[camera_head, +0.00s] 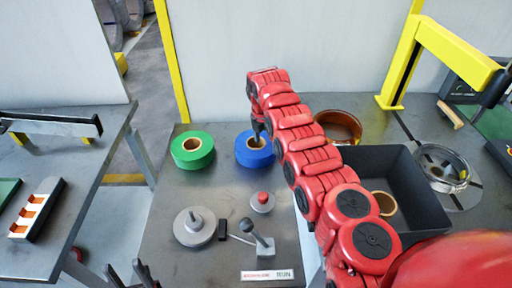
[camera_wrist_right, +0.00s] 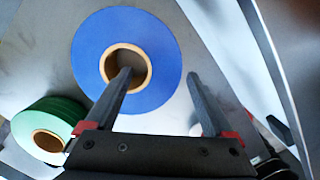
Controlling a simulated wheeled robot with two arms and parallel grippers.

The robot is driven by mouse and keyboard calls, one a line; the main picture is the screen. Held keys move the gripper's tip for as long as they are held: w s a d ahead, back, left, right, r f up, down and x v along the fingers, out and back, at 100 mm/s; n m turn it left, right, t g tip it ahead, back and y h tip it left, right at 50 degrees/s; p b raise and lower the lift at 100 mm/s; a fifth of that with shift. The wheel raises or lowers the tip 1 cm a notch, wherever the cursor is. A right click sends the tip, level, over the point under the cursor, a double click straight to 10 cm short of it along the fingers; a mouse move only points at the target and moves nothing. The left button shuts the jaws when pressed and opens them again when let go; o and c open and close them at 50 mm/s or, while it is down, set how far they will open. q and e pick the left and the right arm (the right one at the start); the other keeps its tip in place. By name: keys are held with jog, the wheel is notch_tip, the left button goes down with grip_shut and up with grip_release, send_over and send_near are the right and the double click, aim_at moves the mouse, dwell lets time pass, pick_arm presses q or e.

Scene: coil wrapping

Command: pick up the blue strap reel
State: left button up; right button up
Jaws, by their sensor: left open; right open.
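The blue strap reel (camera_head: 268,155) lies flat on the grey metal table, with a brown core; it also shows in the right wrist view (camera_wrist_right: 160,52). My right gripper (camera_head: 258,133) is directly above it, pointing down. In the right wrist view my right gripper (camera_wrist_right: 160,76) is open and empty. One finger is over the core hole and the other is past the reel's outer edge. I cannot tell whether the fingers touch the reel. My left gripper (camera_head: 123,265) is open and empty at the lower left edge of the head view.
A green reel (camera_head: 193,150) lies to the left of the blue one; a black bin (camera_head: 378,160) stands to the right. A grey disc with a post (camera_head: 195,227), a red button (camera_head: 262,198) and a lever (camera_head: 258,240) are in front. A wall is behind.

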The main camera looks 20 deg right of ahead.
aim_at(266, 150)
jog(key=shift+s+f+p, duration=0.2)
jog(key=shift+f+p, duration=0.1)
jog(key=shift+f, duration=2.25)
jog(key=shift+d+f, duration=0.15)
jog(key=shift+f, duration=0.4)
jog(key=shift+r, duration=0.1)
grip_shut()
jog(key=shift+w, duration=0.1)
